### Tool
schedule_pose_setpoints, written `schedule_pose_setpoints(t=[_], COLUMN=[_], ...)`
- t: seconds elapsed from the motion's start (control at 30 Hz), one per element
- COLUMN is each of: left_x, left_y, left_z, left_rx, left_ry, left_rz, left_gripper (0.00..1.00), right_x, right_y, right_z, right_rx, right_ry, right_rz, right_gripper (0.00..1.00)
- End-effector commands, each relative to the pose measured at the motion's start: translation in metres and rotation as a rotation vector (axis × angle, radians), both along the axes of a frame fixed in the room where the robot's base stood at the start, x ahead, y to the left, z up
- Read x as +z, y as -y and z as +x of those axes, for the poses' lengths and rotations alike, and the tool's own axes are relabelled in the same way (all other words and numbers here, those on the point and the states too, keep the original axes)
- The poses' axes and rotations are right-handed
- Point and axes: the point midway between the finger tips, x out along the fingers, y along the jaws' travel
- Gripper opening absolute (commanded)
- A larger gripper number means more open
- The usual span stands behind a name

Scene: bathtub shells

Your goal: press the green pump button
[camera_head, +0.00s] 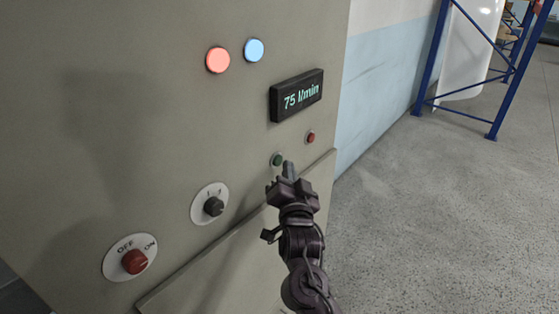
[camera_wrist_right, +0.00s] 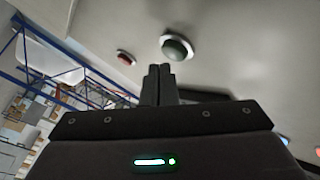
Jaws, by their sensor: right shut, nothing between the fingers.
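The green pump button (camera_head: 277,160) is a small dark green dome in a pale ring on the grey panel (camera_head: 170,90). A similar red button (camera_head: 311,137) is up and to its right. My right gripper (camera_head: 289,169) is shut and empty, its fingertips just right of and below the green button in the head view. In the right wrist view the green button (camera_wrist_right: 177,47) lies beyond my shut fingertips (camera_wrist_right: 159,68), slightly right of them, with a visible gap in the picture. The red button (camera_wrist_right: 126,58) is to the left there. My left gripper is not in view.
A black display (camera_head: 297,95) reading 75 l/min sits above the buttons, with red and blue lamps above. A black selector knob (camera_head: 213,206) and a red OFF/ON knob (camera_head: 134,262) are at lower left. A ledge edge runs below. Blue racking (camera_head: 434,60) stands far right beyond open floor.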

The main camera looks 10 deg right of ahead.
Motion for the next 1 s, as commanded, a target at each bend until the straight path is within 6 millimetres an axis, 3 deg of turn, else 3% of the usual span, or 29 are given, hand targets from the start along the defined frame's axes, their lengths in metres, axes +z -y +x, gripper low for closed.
schedule_pose_setpoints(t=[0.37, 1.0], left_x=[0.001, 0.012], left_y=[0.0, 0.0], left_z=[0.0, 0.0], left_rx=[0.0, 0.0], left_ry=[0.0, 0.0], left_rz=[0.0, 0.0], left_gripper=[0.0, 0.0], right_x=[0.0, 0.0], right_y=[0.003, 0.033], right_z=[-0.003, -0.042], right_rx=[-0.001, -0.002], right_ry=[-0.001, 0.0], right_rz=[0.0, 0.0], right_gripper=[0.0, 0.0])
